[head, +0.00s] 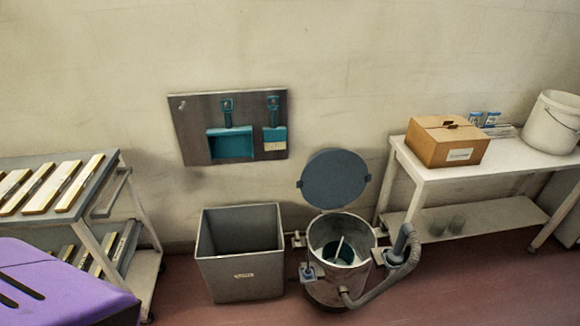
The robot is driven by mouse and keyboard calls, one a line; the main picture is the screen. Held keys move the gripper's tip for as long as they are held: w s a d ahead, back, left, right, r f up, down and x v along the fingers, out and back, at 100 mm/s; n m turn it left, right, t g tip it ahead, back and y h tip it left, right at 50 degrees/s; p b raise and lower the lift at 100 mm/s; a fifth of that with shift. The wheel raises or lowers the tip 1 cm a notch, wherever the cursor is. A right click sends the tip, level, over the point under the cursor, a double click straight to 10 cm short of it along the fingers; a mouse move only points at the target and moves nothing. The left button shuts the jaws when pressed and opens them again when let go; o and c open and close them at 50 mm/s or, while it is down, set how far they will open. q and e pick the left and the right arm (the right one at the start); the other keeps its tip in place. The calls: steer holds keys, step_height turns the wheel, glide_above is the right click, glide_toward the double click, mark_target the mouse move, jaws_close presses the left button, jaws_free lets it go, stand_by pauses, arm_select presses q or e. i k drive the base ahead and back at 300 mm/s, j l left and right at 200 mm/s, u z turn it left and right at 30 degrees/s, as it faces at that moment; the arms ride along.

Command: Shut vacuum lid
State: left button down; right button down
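A round metal vacuum drum (325,291) stands on the floor near the wall, right of the middle. Its round blue-grey lid (334,179) stands up open at the back of the drum, above the rim. The drum's inside shows, with a pale stick-like thing (339,247) and something dark green in it. A thick grey hose (385,286) joins the drum's right front side. Small fittings sit around the rim. Neither of my grippers is in view.
A grey open bin (241,275) stands close left of the drum. A white table (512,157) at right holds a cardboard box (447,141) and a white bucket (551,122). A rack cart (92,217) with boards is at left, behind a purple object (60,290). Red floor is free at front right.

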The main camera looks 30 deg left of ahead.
mark_target(332, 179)
steer(key=i+j+u, duration=0.1)
steer(key=i+j, duration=0.2)
steer(key=j, duration=0.2)
steer(key=i+j+u, duration=0.1)
steer(key=i+j, duration=0.25)
steer(key=i+j+u, duration=0.1)
steer(key=i+j, duration=0.25)
steer(key=i, duration=0.15)
steer(key=i+j, duration=0.35)
steer(key=i, duration=0.15)
steer(key=j+u, duration=0.05)
